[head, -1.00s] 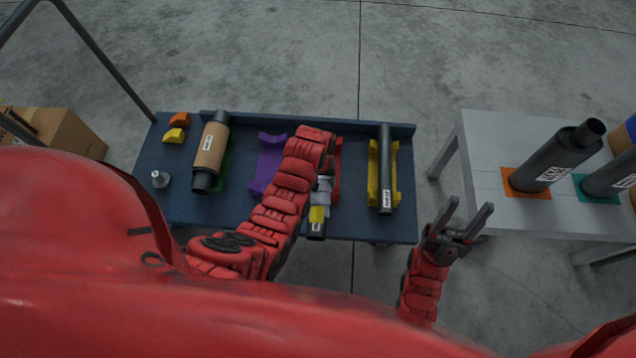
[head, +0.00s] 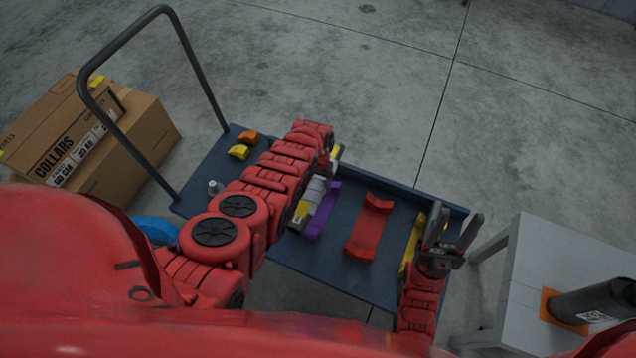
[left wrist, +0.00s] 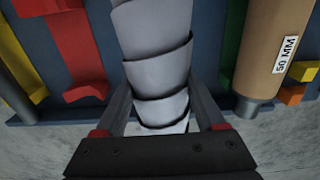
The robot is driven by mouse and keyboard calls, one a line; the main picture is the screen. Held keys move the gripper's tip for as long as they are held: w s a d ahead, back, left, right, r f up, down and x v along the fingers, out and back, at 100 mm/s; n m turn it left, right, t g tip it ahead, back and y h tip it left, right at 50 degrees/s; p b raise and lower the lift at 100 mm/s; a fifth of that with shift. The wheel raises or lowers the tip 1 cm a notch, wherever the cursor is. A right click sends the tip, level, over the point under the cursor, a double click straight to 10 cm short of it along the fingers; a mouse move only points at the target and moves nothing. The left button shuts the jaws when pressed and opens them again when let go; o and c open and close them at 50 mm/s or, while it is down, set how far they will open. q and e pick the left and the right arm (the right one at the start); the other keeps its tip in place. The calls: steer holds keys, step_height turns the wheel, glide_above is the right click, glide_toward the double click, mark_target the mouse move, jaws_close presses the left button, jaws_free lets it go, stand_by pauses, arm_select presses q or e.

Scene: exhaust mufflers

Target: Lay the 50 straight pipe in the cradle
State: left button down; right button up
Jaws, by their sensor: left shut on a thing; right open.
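My left gripper (left wrist: 162,105) is shut on a silver ribbed pipe (left wrist: 160,60). In the head view the pipe (head: 318,190), with a yellow band, is held at the purple cradle (head: 325,212), partly overlapping it; I cannot tell whether it touches. The red cradle (head: 369,228) is empty. My right gripper is open and empty.
A brown-wrapped muffler labelled 50 MM (left wrist: 268,50) lies by a green cradle (left wrist: 232,45). Orange (head: 248,137) and yellow (head: 238,152) blocks sit at the cart's left end. A grey table (head: 530,260) stands right; cardboard boxes (head: 90,130) stand left.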

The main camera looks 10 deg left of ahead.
mark_target(318, 179)
arm_select(q)
steer(key=shift+f+b, duration=5.55)
steer(key=shift+f, duration=0.3)
jaws_free()
step_height(318, 179, up, 17)
steer(key=p, duration=0.7)
steer(key=shift+r+p, duration=0.2)
steer(key=shift+p, duration=0.15)
